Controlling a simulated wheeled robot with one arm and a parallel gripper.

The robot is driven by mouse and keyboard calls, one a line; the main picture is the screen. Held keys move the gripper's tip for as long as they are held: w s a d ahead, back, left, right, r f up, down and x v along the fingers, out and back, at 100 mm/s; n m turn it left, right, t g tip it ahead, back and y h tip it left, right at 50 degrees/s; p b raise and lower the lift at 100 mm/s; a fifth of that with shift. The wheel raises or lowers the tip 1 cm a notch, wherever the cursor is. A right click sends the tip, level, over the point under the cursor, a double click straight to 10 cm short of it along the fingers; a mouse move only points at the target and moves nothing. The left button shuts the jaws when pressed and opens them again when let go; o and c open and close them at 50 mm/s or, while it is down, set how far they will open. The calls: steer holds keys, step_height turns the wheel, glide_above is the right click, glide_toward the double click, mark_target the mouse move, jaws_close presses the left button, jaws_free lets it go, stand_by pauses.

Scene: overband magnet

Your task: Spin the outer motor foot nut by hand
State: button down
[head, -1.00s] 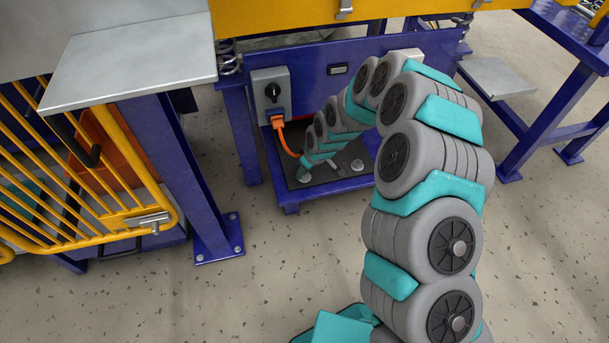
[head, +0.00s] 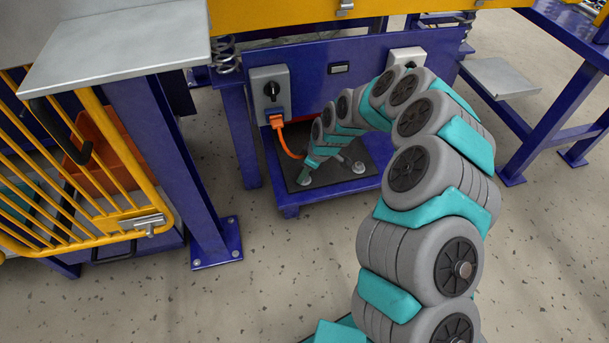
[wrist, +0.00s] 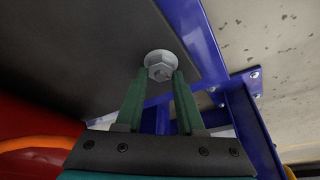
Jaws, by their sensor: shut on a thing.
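The motor foot nut (wrist: 161,64) is a pale grey hex nut on a flange, on a dark plate. My gripper (wrist: 159,74) has its two green fingers on either side of it, closed on its near edge. In the head view my gripper (head: 305,176) is down at the left front of the dark plate (head: 330,182), at the left nut (head: 304,181), which it partly covers. A second nut (head: 358,167) sits further right on the plate, clear of my gripper.
An orange cable (head: 288,145) runs from a grey switch box (head: 270,95) down just left of my gripper. A blue frame (head: 233,120) surrounds the plate. A yellow gate (head: 80,180) stands at the left. The floor in front is clear.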

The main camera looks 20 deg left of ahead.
steer(key=shift+n+g, duration=0.9)
steer(key=shift+n, duration=1.5)
steer(key=shift+f+n, duration=0.1)
steer(key=shift+n, duration=0.7)
steer(key=n+g+h, duration=0.1)
steer(key=n, duration=0.2)
